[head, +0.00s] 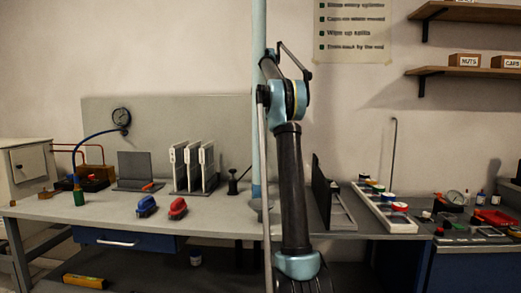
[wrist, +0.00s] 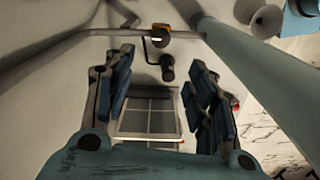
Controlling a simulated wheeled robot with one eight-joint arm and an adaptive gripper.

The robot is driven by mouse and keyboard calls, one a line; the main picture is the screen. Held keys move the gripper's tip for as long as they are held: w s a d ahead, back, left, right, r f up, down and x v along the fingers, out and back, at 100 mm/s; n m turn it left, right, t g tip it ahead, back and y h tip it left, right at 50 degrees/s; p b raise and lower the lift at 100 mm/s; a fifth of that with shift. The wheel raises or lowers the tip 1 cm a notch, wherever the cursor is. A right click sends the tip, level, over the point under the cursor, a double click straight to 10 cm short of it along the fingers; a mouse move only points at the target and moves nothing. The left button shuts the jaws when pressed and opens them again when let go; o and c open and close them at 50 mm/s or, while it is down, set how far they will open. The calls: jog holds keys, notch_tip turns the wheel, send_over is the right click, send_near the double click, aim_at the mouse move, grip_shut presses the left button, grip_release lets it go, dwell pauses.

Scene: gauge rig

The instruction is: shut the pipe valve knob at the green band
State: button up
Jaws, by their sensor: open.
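In the wrist view my gripper (wrist: 160,78) is open, its two dark blue fingers apart with nothing between them. I cannot clearly make out a valve knob or a green band in either view. In the head view a small green upright piece (head: 79,197) stands at the left of the bench, at the lower end of a blue hose (head: 88,138); I cannot tell if it belongs to the valve. In the wrist view a grey rod with an orange fitting (wrist: 160,33) and a black cranked handle (wrist: 167,68) lie beyond the fingers. My gripper is not clear in the head view.
A long white tray (head: 392,221) holds several cups at right. A compartmented tray (wrist: 150,119) shows between the fingers.

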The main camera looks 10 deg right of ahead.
aim_at(261, 150)
notch_tip(261, 150, down, 15)
jog(key=shift+f, duration=0.2)
dwell(0.5)
jog(key=c, duration=1.1)
